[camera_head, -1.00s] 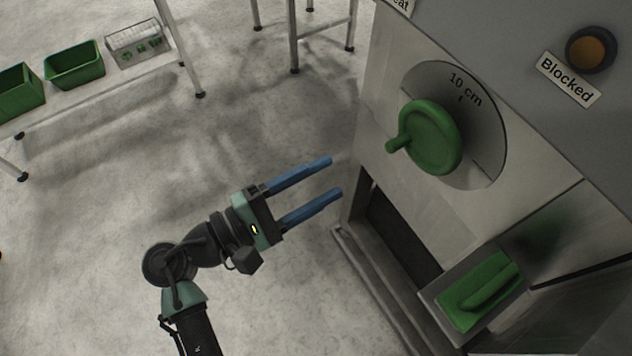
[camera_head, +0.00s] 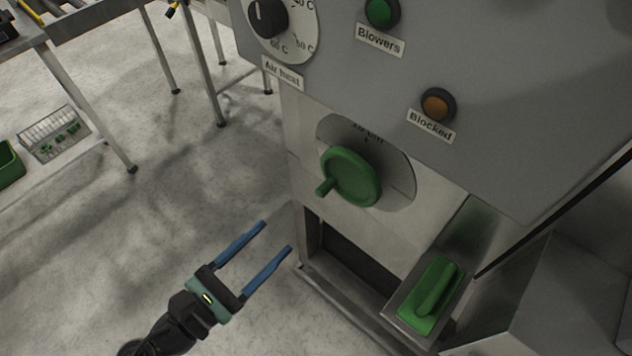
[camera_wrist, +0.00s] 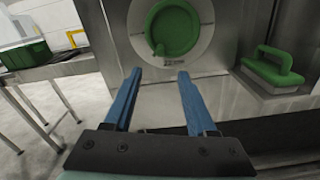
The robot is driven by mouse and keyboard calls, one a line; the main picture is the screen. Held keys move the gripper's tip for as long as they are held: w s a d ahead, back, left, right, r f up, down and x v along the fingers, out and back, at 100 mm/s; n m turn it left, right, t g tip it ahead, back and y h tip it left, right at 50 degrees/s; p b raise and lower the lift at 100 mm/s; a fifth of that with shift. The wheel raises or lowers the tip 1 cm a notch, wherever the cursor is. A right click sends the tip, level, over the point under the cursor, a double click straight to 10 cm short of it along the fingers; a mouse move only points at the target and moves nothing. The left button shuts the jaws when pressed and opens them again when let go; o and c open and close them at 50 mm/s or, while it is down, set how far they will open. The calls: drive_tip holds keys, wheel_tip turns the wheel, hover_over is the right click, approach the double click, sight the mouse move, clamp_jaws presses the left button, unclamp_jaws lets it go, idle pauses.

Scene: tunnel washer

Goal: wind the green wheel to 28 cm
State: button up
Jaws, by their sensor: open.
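The green wheel (camera_head: 352,177) with its peg handle (camera_head: 325,187) is mounted on a round grey dial plate (camera_head: 399,182) on the machine's front. The handle points to the lower left in the head view. The plate's cm marking is partly hidden behind the wheel's upper edge. My gripper (camera_head: 278,236) is open and empty, with blue fingers apart, to the lower left of the wheel and not touching it. In the wrist view the wheel (camera_wrist: 174,27) is beyond and above the fingertips (camera_wrist: 160,72), its handle at the bottom.
A green scrubber-like block (camera_head: 432,296) sits on a ledge right of and below the wheel. An orange Blocked lamp (camera_head: 437,105), a green Blowers button (camera_head: 382,12) and an Air heat dial (camera_head: 268,18) are above. A dark opening (camera_head: 358,258) lies below.

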sight(318, 192)
drive_tip(key=p+x, duration=0.2)
drive_tip(key=x, duration=1.1)
clamp_jaws()
drive_tip(key=shift+f, duration=0.1)
